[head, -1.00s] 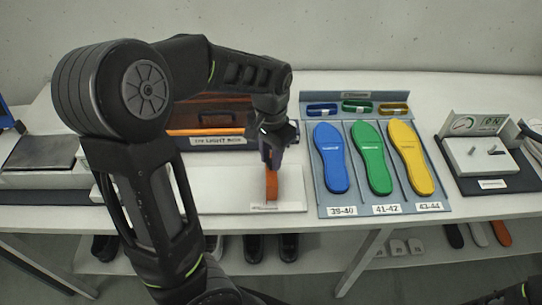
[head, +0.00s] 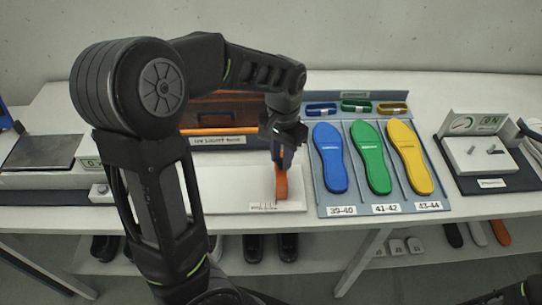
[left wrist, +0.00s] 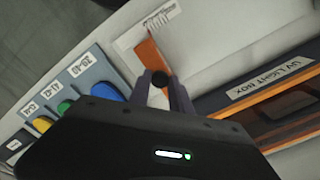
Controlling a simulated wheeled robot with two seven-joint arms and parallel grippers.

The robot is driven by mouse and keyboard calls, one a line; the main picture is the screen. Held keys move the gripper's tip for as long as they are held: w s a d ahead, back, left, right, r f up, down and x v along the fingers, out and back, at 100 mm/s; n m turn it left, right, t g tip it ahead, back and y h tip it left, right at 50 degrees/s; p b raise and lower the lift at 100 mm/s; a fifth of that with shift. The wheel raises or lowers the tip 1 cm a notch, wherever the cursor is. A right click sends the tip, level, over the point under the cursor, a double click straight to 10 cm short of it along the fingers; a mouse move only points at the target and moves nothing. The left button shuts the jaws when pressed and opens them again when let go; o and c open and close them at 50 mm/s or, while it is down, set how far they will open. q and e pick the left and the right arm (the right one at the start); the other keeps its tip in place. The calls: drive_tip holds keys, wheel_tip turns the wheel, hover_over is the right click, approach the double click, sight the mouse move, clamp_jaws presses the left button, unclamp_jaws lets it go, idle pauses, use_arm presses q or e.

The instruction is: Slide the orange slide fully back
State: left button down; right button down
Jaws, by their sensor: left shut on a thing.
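The orange slide (head: 282,184) is a narrow upright-looking strip on a white base plate (head: 230,201), near the plate's right end. A small printed scale lies at its front end. My left gripper (head: 282,160) is above the slide's rear part, pointing down. In the left wrist view the orange slide (left wrist: 149,57) runs from the scale to between my left fingertips (left wrist: 160,80), which are shut on its dark round knob (left wrist: 160,78). The fingers hide the slide's far end.
A UV light box (head: 218,125) with an orange front edge stands behind the plate. To the right is a blue-grey tray (head: 325,202) with blue, green and yellow insoles. A gauge station (head: 483,150) stands farther right. My left arm covers the table's left middle.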

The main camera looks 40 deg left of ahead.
use_arm(q)
drive_tip(key=w+d, duration=0.2)
drive_tip(key=d, duration=0.1)
drive_tip(key=shift+w+d, duration=0.15)
drive_tip(key=shift+w, duration=0.1)
drive_tip(key=shift+r, duration=0.1)
drive_tip(key=c, duration=1.2)
unclamp_jaws()
drive_tip(key=shift+w+d, duration=0.1)
drive_tip(key=shift+d, duration=0.05)
drive_tip(key=shift+o, duration=0.2)
wheel_tip(320, 180, up, 8)
drive_tip(key=b, duration=0.1)
